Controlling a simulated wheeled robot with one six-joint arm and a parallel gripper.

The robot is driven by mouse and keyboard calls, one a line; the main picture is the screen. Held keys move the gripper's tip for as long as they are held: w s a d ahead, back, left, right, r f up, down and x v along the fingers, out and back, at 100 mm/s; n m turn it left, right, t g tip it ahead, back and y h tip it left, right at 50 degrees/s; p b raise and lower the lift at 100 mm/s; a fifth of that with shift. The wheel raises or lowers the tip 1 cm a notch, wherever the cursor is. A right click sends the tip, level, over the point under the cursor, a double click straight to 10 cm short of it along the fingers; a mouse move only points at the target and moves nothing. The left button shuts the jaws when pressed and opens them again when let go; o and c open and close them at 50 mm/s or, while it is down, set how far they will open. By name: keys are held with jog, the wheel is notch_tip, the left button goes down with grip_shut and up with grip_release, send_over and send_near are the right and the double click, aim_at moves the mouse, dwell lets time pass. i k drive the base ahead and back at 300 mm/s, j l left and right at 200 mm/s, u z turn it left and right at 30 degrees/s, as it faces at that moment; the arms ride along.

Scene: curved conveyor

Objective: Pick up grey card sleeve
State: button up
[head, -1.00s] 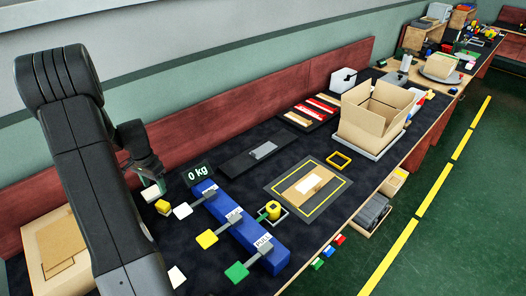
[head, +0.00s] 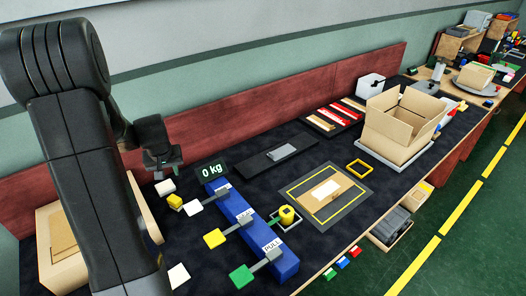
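A small flat grey piece (head: 281,152), which looks like the grey card sleeve, lies on a long dark mat (head: 258,164) on the black bench top. My gripper (head: 163,166) hangs at the left, near the red back board and above a small white block (head: 165,187). It is well left of the grey piece and apart from it. Its fingers are small and dark here, so I cannot tell how far apart they are. Nothing shows clearly between them.
Right of the grey piece are a yellow-lined mat (head: 321,215) with a brown package and an open carton (head: 390,128). Red and white strips (head: 345,112) lie behind.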

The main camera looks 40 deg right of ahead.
aim_at(281, 153)
jog(key=l+u, duration=0.1)
jog(key=u, duration=0.35)
jog(key=k+l+u, duration=0.1)
jog(key=u, duration=0.75)
jog(key=k+u, duration=0.15)
jog(key=u, duration=0.3)
jog(key=k+l+u, duration=0.2)
jog(key=k+u, duration=0.7)
jog(key=k+l+z, duration=0.15)
jog(key=k, duration=0.15)
jog(key=k+z, duration=0.1)
jog(key=k, duration=0.15)
jog(key=z, duration=0.45)
jog(key=k+l+z, duration=0.1)
jog(key=z, duration=0.3)
jog(key=l+z, duration=0.2)
jog(key=z, duration=0.25)
jog(key=k+l+z, duration=0.1)
jog(key=z, duration=0.35)
